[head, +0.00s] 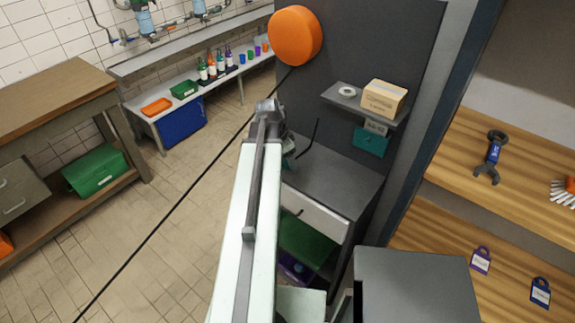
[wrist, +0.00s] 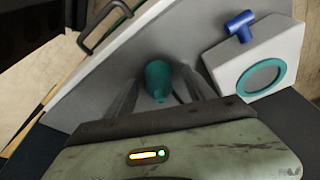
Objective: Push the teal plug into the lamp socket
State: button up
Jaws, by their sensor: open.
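The teal plug (wrist: 158,78) shows in the wrist view, standing against a pale grey surface. My gripper (wrist: 159,72) is open, with one finger on each side of the plug. Gaps show between plug and fingers, and I cannot tell whether either touches. To the right is a white block with a teal ring (wrist: 262,76) around a grey round face; I cannot tell whether this is the lamp socket. In the head view my arm hides most of the gripper, which is at the grey cabinet.
A blue T-shaped piece (wrist: 240,25) is by the white block. A dark bar handle (wrist: 103,25) is at upper left. In the head view, a small shelf (head: 350,103) carries a cardboard box (head: 383,98), above a teal box (head: 370,142). A large orange disc (head: 296,36) is above.

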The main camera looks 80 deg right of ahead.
jog(key=c, duration=1.4)
jog(key=shift+o, duration=0.2)
notch_tip(320, 180, up, 10)
jog(key=p, duration=1)
jog(key=shift+r, duration=0.2)
jog(key=shift+f, duration=0.1)
jog(key=shift+f, duration=0.1)
jog(key=shift+d, duration=0.4)
jog(key=w+d, duration=0.1)
jog(key=d, duration=0.1)
jog(key=w+d, duration=0.1)
jog(key=d, duration=0.2)
jog(key=w+d, duration=0.1)
jog(key=d, duration=0.1)
jog(key=shift+d+r+p, duration=0.35)
jog(key=shift+r+p, duration=0.05)
jog(key=w, duration=0.1)
jog(key=w+d, duration=0.2)
jog(key=w, duration=0.1)
jog(key=shift+d+r+p, duration=0.15)
jog(key=shift+r+p, duration=0.2)
